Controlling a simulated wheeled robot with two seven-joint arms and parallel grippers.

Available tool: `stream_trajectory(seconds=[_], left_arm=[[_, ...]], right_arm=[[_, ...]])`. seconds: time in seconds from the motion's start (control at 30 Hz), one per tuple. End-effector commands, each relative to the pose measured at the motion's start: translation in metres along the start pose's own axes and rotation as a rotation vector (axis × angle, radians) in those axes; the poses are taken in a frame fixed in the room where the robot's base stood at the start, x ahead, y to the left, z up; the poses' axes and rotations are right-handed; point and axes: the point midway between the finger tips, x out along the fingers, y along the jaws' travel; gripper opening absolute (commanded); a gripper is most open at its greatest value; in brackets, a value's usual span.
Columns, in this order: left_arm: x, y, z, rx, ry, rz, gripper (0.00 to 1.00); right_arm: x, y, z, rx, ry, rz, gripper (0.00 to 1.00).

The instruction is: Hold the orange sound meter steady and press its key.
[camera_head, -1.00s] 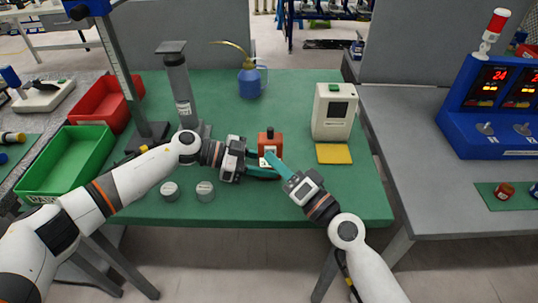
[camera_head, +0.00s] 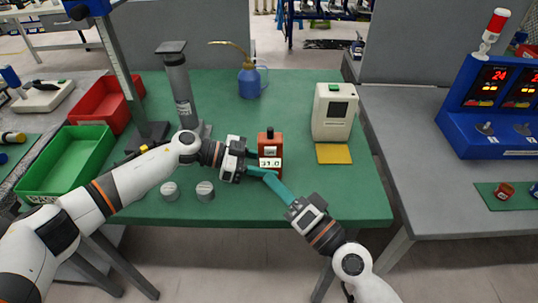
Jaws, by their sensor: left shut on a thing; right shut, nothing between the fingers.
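The orange sound meter (camera_head: 270,141) stands upright on the green mat near the middle of the table. Its white display faces me and reads about 31.0. My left gripper (camera_head: 259,162) is shut on the meter from its left side. My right gripper (camera_head: 268,178) is shut and empty, with its teal fingertips just in front of and below the display. I cannot tell whether they touch the meter. The key is not clearly visible.
A white device (camera_head: 334,112) with a yellow pad (camera_head: 334,154) stands to the right. A blue oil can (camera_head: 250,82) is behind. Green (camera_head: 40,186) and red (camera_head: 84,102) bins are at left. The front right of the mat is clear.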

Motion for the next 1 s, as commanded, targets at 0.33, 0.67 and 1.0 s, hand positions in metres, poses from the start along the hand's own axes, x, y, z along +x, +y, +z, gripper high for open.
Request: stream_trajectory(seconds=[0.33, 0.67, 1.0], left_arm=[[0.000, 0.000, 0.000, 0.000, -0.001, 0.000, 0.24], [0.000, 0.000, 0.000, 0.000, 0.000, 0.000, 0.62], [-0.019, 0.001, -0.001, 0.000, 0.002, 0.004, 0.62]], right_arm=[[-0.007, 0.005, -0.005, 0.000, -0.001, 0.001, 0.00], [-0.007, 0.005, -0.005, 0.000, -0.001, 0.001, 0.00], [-0.007, 0.005, -0.005, 0.000, -0.001, 0.001, 0.00]])
